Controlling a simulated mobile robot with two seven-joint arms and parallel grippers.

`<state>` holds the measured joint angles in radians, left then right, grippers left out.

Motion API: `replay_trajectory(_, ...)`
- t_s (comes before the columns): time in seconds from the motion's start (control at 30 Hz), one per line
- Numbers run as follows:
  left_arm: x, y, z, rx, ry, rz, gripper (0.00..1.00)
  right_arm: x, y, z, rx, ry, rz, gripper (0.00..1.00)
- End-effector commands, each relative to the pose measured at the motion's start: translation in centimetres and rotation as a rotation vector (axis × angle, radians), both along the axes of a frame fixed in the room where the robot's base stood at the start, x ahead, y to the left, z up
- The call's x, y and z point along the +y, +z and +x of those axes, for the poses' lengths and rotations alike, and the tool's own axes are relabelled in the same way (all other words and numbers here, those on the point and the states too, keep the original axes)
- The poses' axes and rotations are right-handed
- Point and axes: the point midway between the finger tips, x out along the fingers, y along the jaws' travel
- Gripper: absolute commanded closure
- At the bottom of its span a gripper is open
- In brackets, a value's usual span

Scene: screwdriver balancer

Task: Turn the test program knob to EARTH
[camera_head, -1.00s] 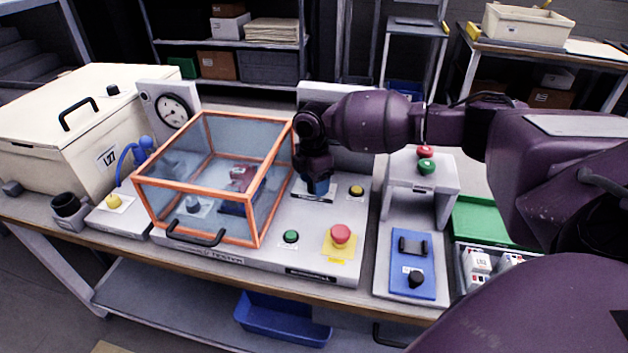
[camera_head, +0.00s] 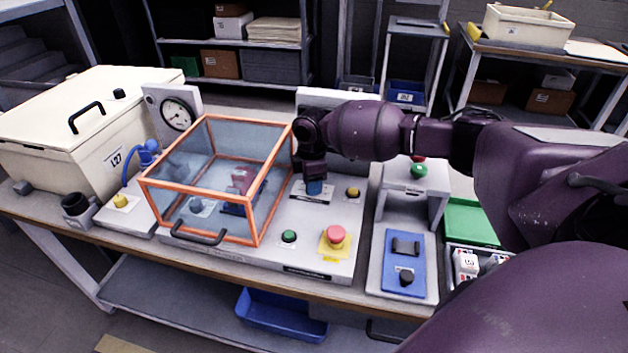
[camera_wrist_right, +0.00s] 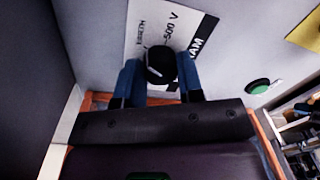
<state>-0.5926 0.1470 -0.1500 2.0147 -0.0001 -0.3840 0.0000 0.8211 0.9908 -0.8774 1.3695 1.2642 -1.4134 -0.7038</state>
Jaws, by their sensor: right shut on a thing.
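The test program knob (camera_wrist_right: 161,64) is a round black knob with a light pointer line, seen in the right wrist view. It sits on a white label plate (camera_wrist_right: 150,25) with partly readable print, including "500 V" and a word ending "RAM". My right gripper (camera_wrist_right: 162,80) has its two blue fingers on either side of the knob and is shut on it. In the head view the right gripper (camera_head: 314,186) points down at the label plate on the grey tester panel, and hides the knob. Which position the pointer marks cannot be told. My left gripper is not in view.
An orange-framed clear box (camera_head: 262,222) stands just left of my right gripper. A green button (camera_head: 289,236), a red stop button (camera_head: 336,234) and a yellow button (camera_head: 353,192) sit nearby on the panel. A grey stand (camera_head: 413,184) is to the right.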

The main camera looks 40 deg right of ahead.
Motion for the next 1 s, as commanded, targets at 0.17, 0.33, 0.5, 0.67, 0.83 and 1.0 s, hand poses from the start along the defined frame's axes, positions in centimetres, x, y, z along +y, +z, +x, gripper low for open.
replay_trajectory(0.17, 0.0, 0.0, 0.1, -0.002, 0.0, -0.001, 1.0, 0.0, 0.0, 0.0, 0.0, 0.001, 0.001, 0.89)
replay_trajectory(0.33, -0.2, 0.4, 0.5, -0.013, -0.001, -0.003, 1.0, 0.0, 0.0, 0.0, 0.0, 0.002, 0.001, 0.45)
replay_trajectory(0.5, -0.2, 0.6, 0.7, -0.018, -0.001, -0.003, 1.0, 0.0, 0.0, 0.0, 0.0, 0.002, 0.001, 0.4)
replay_trajectory(0.67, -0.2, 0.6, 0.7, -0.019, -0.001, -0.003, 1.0, 0.0, 0.1, 0.0, 0.0, 0.002, 0.001, 0.4)
replay_trajectory(0.83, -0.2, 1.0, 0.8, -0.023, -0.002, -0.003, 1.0, -0.1, 1.7, 0.2, -0.004, 0.001, 0.001, 0.4)
replay_trajectory(1.0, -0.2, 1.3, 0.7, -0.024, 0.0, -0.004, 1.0, -0.1, 4.7, 0.3, -0.005, 0.002, 0.0, 0.4)
